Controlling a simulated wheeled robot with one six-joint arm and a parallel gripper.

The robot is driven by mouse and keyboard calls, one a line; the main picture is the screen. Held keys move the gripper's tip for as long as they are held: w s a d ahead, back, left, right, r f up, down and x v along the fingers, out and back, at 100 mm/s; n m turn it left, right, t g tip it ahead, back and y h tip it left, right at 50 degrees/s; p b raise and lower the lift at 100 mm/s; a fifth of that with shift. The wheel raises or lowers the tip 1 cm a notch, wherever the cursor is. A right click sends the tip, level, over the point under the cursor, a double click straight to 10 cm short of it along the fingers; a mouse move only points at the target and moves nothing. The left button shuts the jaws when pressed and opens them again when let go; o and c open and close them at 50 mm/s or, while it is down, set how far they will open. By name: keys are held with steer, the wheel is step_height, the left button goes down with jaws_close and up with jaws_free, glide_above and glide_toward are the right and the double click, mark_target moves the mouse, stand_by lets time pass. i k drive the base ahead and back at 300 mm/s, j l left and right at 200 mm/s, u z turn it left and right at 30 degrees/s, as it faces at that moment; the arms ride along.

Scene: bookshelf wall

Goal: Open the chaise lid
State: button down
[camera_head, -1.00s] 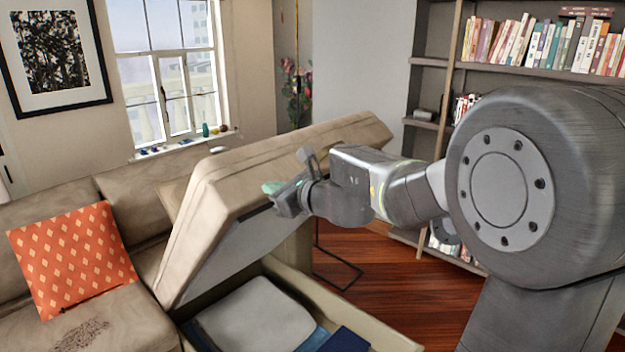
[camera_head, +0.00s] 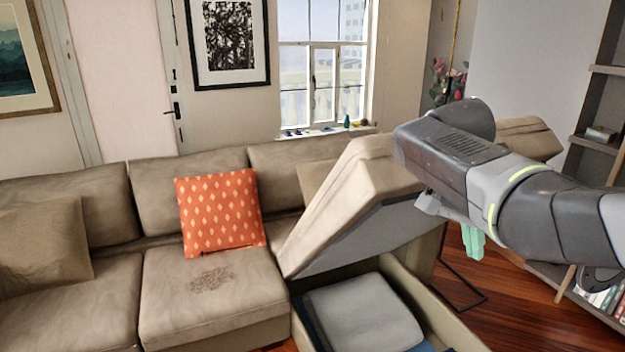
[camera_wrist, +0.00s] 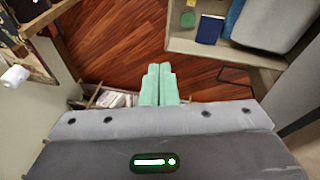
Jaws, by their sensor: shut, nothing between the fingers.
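The chaise lid (camera_head: 350,195) is a beige cushioned panel tilted up steeply over the chaise's storage box (camera_head: 455,325). Its grey underside (camera_head: 370,240) faces the open box. My gripper (camera_head: 473,240) has pale green fingers and hangs at the lid's right side in the head view, pointing down; whether it touches the lid cannot be told. In the wrist view my gripper (camera_wrist: 158,85) shows its two fingers together with nothing between them, above the wood floor. The box also shows at the top right of the wrist view (camera_wrist: 225,55). My wrist hides part of the lid.
Inside the box lie a grey-white folded item (camera_head: 362,312) and a blue item (camera_wrist: 209,29). The sofa (camera_head: 200,285) with an orange cushion (camera_head: 220,212) stands at left. A bookshelf (camera_head: 590,140) stands at right. Bare wood floor (camera_head: 520,310) lies between box and bookshelf.

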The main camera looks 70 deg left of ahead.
mark_target(373, 212)
steer(key=k+j+z, duration=0.15)
steer(key=k+j, duration=0.7)
steer(key=j+z, duration=0.15)
steer(key=j, duration=1.1)
steer(key=j+z, duration=0.15)
steer(key=j, duration=1.1)
steer(key=k, duration=0.1)
